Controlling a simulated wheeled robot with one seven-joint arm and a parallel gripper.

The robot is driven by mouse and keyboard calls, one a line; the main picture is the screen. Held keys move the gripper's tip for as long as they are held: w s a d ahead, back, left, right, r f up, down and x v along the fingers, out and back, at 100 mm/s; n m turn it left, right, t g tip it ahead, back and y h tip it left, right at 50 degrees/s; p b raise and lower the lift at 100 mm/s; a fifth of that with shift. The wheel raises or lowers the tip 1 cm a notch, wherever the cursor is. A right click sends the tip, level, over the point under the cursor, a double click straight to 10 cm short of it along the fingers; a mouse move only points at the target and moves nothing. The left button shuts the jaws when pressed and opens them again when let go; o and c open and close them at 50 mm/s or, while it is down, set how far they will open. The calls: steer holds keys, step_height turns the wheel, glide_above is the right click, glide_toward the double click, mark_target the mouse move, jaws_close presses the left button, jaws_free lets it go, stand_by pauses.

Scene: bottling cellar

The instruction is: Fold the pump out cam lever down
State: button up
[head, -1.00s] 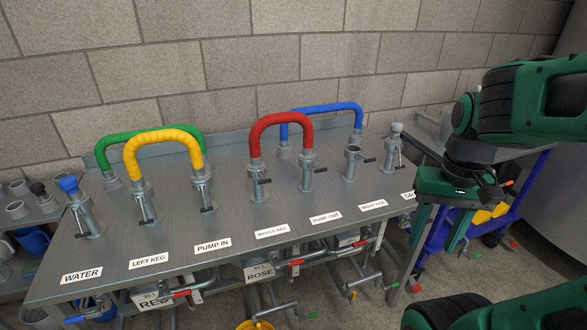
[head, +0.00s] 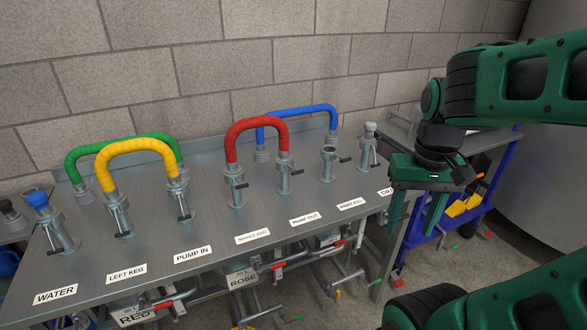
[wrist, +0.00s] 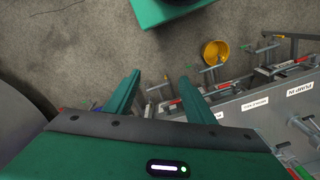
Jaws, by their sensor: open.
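The pump out coupling (head: 284,182) is a grey metal post behind the PUMP OUT label (head: 305,219). The right end of the red hose (head: 257,124) sits on it. Its cam lever (head: 296,172) has a dark tip and sticks out sideways to the right. My gripper (head: 412,230) is open and empty, fingers pointing down, off the right end of the bench and well apart from the lever. In the wrist view my gripper (wrist: 158,88) has nothing between its fingers; the pump out lever cannot be made out there.
The open right keg post (head: 327,166) and the capped drain post (head: 369,148) stand between the lever and my gripper. A yellow hose (head: 135,147), green hose and blue hose (head: 297,113) arch over the bench. A blue cart (head: 487,190) stands at right.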

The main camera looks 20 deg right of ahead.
steer(key=w+r+n, duration=0.2)
steer(key=w+r, duration=0.2)
steer(key=w, duration=0.8)
steer(key=w+a+n+h, duration=0.15)
steer(key=w+a, duration=0.25)
steer(key=w, duration=0.4)
steer(key=w+a+r+n, duration=0.1)
steer(key=w+a+n, duration=0.15)
steer(key=w, duration=0.55)
steer(key=w+a+n+h, duration=0.1)
steer(key=w+a, duration=0.4)
steer(key=w, duration=0.2)
steer(key=x, duration=1)
steer(key=shift+w+f, duration=0.15)
steer(key=shift+d+m, duration=0.1)
steer(key=shift+m, duration=0.2)
jaws_close()
